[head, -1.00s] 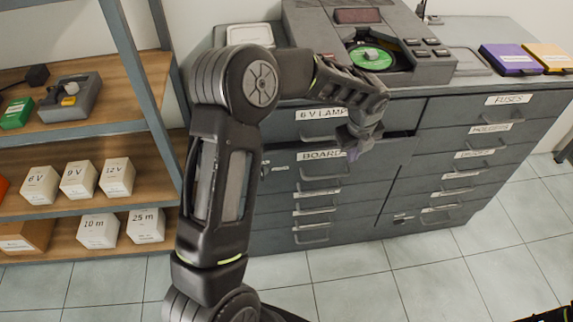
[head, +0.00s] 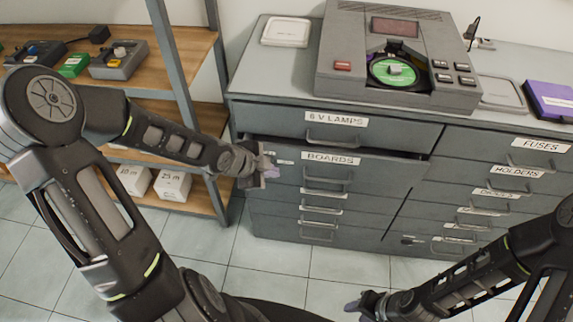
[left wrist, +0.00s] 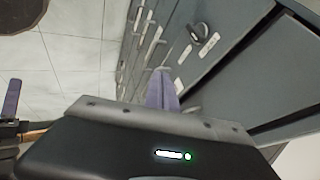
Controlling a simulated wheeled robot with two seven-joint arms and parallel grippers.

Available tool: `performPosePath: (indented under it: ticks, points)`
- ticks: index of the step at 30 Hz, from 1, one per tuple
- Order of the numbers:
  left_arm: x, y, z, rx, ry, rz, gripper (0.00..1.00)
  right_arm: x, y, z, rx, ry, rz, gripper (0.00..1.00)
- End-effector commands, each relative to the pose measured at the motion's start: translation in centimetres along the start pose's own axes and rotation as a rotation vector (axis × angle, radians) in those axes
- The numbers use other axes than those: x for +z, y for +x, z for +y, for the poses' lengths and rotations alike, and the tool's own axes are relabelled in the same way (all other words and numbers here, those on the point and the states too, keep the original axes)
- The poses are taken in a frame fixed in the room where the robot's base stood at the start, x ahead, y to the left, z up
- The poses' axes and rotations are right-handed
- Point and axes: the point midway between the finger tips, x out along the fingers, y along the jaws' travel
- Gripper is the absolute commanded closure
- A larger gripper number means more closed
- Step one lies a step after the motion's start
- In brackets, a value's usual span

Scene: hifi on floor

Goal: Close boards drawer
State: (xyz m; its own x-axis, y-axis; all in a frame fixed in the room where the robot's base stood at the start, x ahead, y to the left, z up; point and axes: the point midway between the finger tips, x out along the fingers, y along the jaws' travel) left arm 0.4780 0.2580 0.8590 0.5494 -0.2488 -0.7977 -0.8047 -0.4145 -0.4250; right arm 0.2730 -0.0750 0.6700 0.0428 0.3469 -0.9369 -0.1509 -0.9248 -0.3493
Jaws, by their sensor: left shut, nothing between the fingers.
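The drawer labelled BOARDS (head: 378,178) is in the left column of the grey cabinet, below the 6 V LAMPS drawer. It stands out from the cabinet, with a dark gap above its front. My left gripper (head: 270,173) is at the left end of this drawer front; I cannot tell if it touches. In the left wrist view its purple fingers (left wrist: 162,90) are together and empty, with drawer fronts and handles beyond. My right gripper (head: 364,304) is low in front of the cabinet, apart from it; its finger opening is unclear.
A grey device with a green disc (head: 394,70) stands on the cabinet top, beside a white tray (head: 286,31) and a purple box (head: 550,100). A shelf unit (head: 190,60) stands close on the left, behind my left arm. Tiled floor in front is clear.

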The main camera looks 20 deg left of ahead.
Motion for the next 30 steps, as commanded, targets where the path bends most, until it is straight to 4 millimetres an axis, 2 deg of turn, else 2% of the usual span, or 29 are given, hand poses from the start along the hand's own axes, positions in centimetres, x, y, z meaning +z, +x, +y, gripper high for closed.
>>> performPosePath:
  ticks: [5, 11, 21, 25, 27, 30]
  points:
    - [0.1, 0.4, 0.1, 0.001, 0.001, 0.000, 1.00, 0.0, 0.3, 0.1, -0.001, -0.001, 0.001, 0.64]
    - [0.1, 2.4, 0.3, 0.002, 0.004, 0.002, 1.00, -0.2, 2.0, 0.6, -0.006, -0.004, 0.005, 0.64]
    - [0.0, 8.2, 0.3, 0.003, 0.006, 0.002, 1.00, -0.6, 5.4, 1.7, -0.014, -0.009, 0.013, 0.64]
    - [0.0, 10.5, 0.2, 0.003, 0.006, 0.001, 1.00, -0.6, 5.9, 1.9, -0.013, -0.010, 0.013, 0.64]
    - [-0.1, 10.5, -1.3, 0.001, 0.002, -0.001, 1.00, -0.6, 4.9, 1.5, -0.013, -0.009, 0.013, 0.64]
    - [-0.1, 11.2, -2.4, 0.001, 0.000, -0.001, 1.00, -0.6, 4.5, 1.4, -0.013, -0.010, 0.014, 0.64]
